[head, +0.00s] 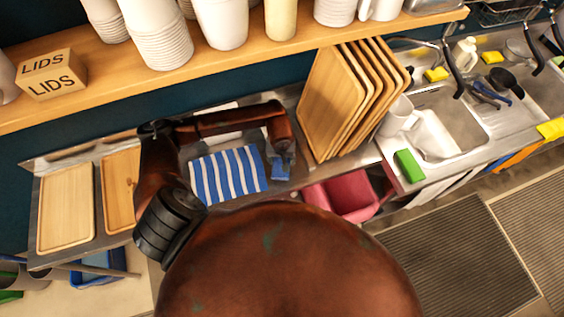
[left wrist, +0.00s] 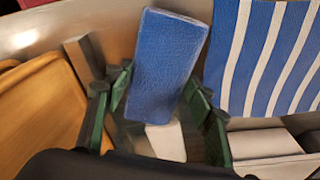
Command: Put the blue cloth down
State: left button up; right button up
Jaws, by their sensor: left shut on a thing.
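The blue cloth (head: 281,173) is a small plain blue piece under my left gripper (head: 283,152), over the metal counter. In the left wrist view, the blue cloth (left wrist: 167,60) lies between the two green-padded fingers of my left gripper (left wrist: 157,84), which is shut on it. The cloth's lower end reaches down between the fingers. Whether it touches the counter is hard to tell. My right gripper is not in view.
A blue-and-white striped cloth (head: 228,175) lies just left of the held cloth. Upright wooden boards (head: 330,100) stand to the right, before the sink (head: 440,110). A pink bin (head: 343,193) is below the front edge. A shelf with cups (head: 222,22) hangs above.

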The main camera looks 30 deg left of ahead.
pick_arm(q)
jog(key=f, duration=0.1)
jog(key=f+p, duration=0.1)
jog(key=f, duration=0.1)
jog(key=shift+w+d+p, duration=0.1)
jog(key=shift+w+p, duration=0.1)
jog(key=shift+p, duration=0.1)
jog(key=shift+f, duration=0.25)
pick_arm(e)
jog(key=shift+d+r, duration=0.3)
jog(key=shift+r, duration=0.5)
pick_arm(q)
jog(key=shift+f, duration=0.1)
jog(key=shift+f, duration=0.1)
jog(key=o, duration=1.2)
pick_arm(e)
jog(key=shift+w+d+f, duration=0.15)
